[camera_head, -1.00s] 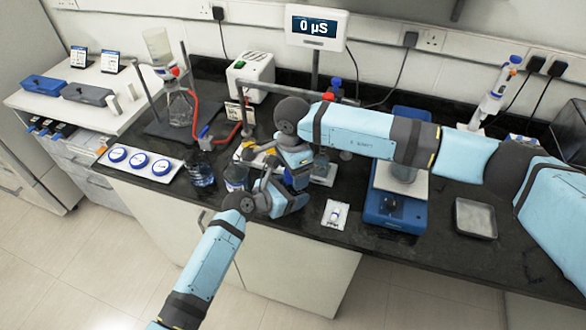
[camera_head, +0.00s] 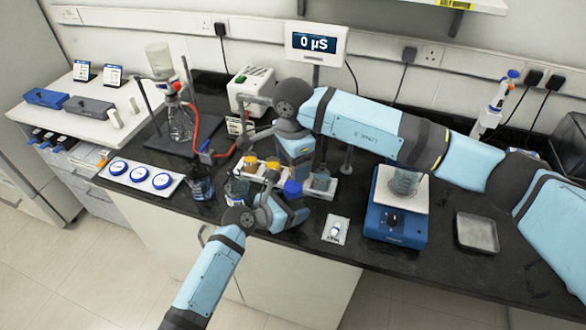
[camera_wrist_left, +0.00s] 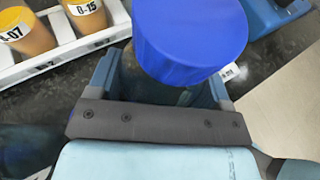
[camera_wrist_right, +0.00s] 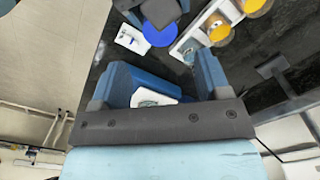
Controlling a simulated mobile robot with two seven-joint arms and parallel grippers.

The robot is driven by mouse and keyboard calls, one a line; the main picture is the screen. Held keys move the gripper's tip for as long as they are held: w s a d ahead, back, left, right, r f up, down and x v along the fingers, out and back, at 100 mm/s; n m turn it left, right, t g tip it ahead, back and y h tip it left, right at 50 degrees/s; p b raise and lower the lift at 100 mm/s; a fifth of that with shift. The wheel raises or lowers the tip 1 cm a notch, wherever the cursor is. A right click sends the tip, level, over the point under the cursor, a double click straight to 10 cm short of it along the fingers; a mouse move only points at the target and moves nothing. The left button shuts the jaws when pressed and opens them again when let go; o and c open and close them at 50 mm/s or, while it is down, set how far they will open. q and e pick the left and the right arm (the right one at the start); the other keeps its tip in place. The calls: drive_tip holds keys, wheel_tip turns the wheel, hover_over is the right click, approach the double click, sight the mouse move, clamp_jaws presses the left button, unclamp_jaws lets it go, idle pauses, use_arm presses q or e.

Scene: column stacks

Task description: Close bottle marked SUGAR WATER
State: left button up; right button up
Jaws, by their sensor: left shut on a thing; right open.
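A round blue cap (camera_head: 292,188) shows at my left gripper (camera_head: 286,204). In the left wrist view the blue cap (camera_wrist_left: 190,40) stands large between the fingers, and the gripper is shut on this blue-capped thing. Most of what lies under the cap is hidden, and no SUGAR WATER marking can be read. My right gripper (camera_wrist_right: 155,75) is open and empty, above and behind the left one. Two dark-blue bottles, one at the left (camera_head: 200,185) and one beside my left gripper (camera_head: 237,188), stand on the bench; their labels are unreadable.
A white rack (camera_head: 331,190) holds yellow-capped vials (camera_head: 272,163) just behind the left gripper. A white plate (camera_head: 110,180) with three blue discs lies left. A small white card (camera_head: 335,230) lies in front.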

sight(293, 185)
drive_tip(key=shift+r, duration=0.2)
drive_tip(key=shift+f, duration=4.05)
drive_tip(key=c, duration=0.9)
drive_tip(key=o, duration=1)
drive_tip(key=shift+r, duration=0.1)
